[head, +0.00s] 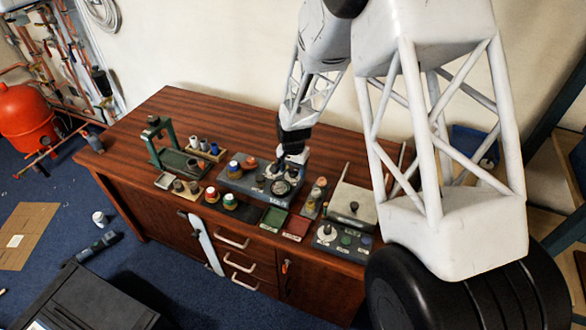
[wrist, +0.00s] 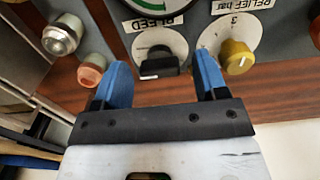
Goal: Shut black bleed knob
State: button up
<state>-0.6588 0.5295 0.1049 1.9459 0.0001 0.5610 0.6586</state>
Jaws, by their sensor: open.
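The black bleed knob (wrist: 158,68) shows in the wrist view on a pale round plate, next to an upside-down BLEED label (wrist: 153,21). Its bar looks roughly crosswise in the picture. My gripper (wrist: 162,68) has two blue fingers, spread apart, one on each side of the knob in the picture. No contact with the knob is visible, and the depth between them is hard to judge. In the head view my gripper (head: 292,155) is over the grey panel unit (head: 262,193) on the bench; the knob cannot be made out there.
A yellow relief knob (wrist: 238,57) sits close beside the right finger. A gauge (wrist: 155,8) lies beyond the bleed label. A silver-capped fitting (wrist: 62,36) and a reddish knob (wrist: 89,75) are at left. Small trays and fittings crowd the wooden bench (head: 150,110).

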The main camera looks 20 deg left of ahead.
jog(key=c, duration=0.9)
